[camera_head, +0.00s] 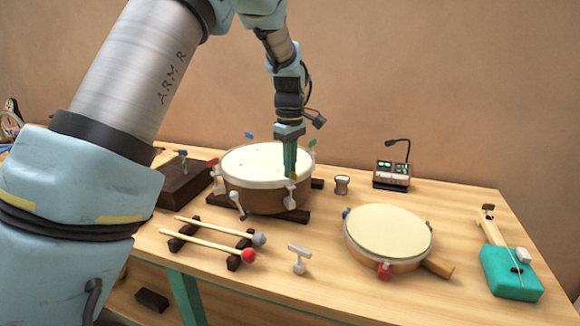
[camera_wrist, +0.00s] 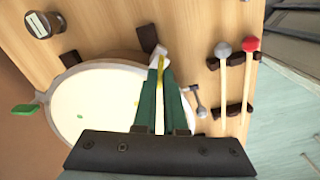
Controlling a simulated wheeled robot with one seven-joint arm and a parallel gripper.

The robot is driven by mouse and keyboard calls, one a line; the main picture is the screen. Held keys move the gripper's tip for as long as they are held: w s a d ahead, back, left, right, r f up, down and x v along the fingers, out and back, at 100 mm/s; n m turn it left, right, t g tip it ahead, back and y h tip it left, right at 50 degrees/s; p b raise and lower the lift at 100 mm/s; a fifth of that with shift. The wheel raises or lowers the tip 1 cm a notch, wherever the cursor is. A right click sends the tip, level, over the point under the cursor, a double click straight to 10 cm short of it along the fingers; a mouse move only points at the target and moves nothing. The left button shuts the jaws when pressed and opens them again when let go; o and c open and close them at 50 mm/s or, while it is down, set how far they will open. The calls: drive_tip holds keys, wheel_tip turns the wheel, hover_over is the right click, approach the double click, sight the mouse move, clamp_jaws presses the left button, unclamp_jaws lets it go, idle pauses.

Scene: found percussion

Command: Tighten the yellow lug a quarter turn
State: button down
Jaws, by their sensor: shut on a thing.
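The large drum (camera_head: 251,166) with a pale skin and brown shell stands at the middle of the bench. Coloured lugs sit around its rim: blue (camera_head: 249,136), green (camera_head: 312,143) and red (camera_head: 213,162). My gripper (camera_head: 291,176) points down at the drum's near right rim, shut on the yellow lug (camera_wrist: 160,62). In the wrist view my green fingers (camera_wrist: 161,76) close together around it, and only a little yellow shows. The fingers hide most of the lug, so I cannot tell its angle. The drum skin also fills the left of the wrist view (camera_wrist: 95,105).
Two mallets (camera_head: 215,236) lie on dark rests in front. A grey T-shaped key (camera_head: 299,258) stands on the bench. A smaller drum (camera_head: 388,236), a teal stringed instrument (camera_head: 510,272), a small cup (camera_head: 342,185) and a device with a lamp (camera_head: 391,175) are to the right.

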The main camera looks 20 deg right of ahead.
drive_tip(key=shift+m, duration=0.3)
drive_tip(key=m+p, duration=0.1)
drive_tip(key=m, duration=0.2)
drive_tip(key=shift+r+m, duration=0.1)
drive_tip(key=shift+m, duration=0.3)
drive_tip(key=m+p, duration=0.1)
drive_tip(key=m, duration=0.3)
drive_tip(key=shift+d+m, duration=0.1)
drive_tip(key=shift+m, duration=0.2)
drive_tip(key=m+p, duration=0.1)
drive_tip(key=m, duration=0.3)
drive_tip(key=shift+m+p, duration=0.4)
drive_tip(key=shift+m, duration=1.8)
drive_tip(key=shift+d, duration=0.1)
drive_tip(key=c, duration=1)
unclamp_jaws()
